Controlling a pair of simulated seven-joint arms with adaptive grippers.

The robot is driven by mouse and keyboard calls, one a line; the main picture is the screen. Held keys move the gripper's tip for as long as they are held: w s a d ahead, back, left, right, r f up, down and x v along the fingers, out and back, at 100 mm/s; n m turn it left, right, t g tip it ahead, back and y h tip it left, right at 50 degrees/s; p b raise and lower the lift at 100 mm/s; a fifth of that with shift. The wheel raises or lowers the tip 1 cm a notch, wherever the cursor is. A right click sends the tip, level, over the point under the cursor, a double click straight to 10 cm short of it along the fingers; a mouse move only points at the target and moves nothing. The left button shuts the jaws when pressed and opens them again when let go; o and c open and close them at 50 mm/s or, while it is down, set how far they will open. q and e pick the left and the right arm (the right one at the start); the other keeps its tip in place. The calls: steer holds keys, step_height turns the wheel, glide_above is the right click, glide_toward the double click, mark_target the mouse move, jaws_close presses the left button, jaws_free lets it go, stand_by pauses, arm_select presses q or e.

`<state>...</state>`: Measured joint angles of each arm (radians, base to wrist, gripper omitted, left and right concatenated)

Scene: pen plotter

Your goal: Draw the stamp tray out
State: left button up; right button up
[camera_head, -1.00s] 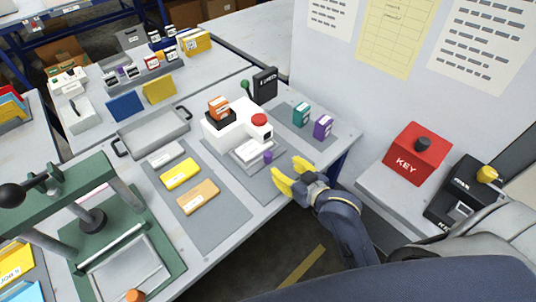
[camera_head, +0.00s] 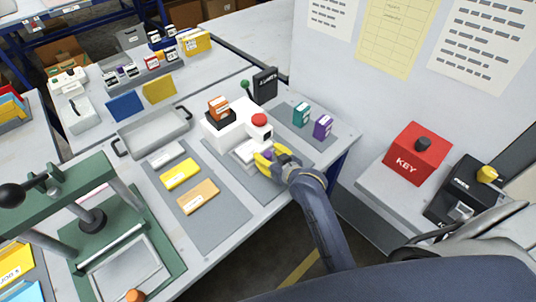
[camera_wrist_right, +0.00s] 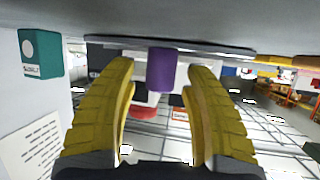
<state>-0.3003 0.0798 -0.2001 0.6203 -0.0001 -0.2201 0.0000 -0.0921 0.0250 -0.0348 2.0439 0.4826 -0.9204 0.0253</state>
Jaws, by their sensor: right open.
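The stamp tray (camera_head: 246,153) is a pale flat tray at the front of the white stamping machine (camera_head: 228,128), which has a red button on top. A purple knob (camera_wrist_right: 162,69) sticks out from the tray's front. My right gripper (camera_head: 268,157) is at the tray's front end with its yellow fingers open. In the right wrist view, the knob sits between the tips of the spread fingers (camera_wrist_right: 161,90), with a gap on each side. In the head view the fingers largely cover the knob. My left gripper is not in view.
Teal (camera_head: 301,113) and purple (camera_head: 323,126) boxes stand right of the machine. Yellow (camera_head: 180,173) and orange (camera_head: 198,197) blocks lie on a grey mat to the left. A green press (camera_head: 90,225) stands farther left. The table's front edge is close to my right gripper.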

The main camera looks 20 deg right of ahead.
steer(key=shift+o, duration=0.2)
jaws_close()
steer(key=shift+s, duration=0.1)
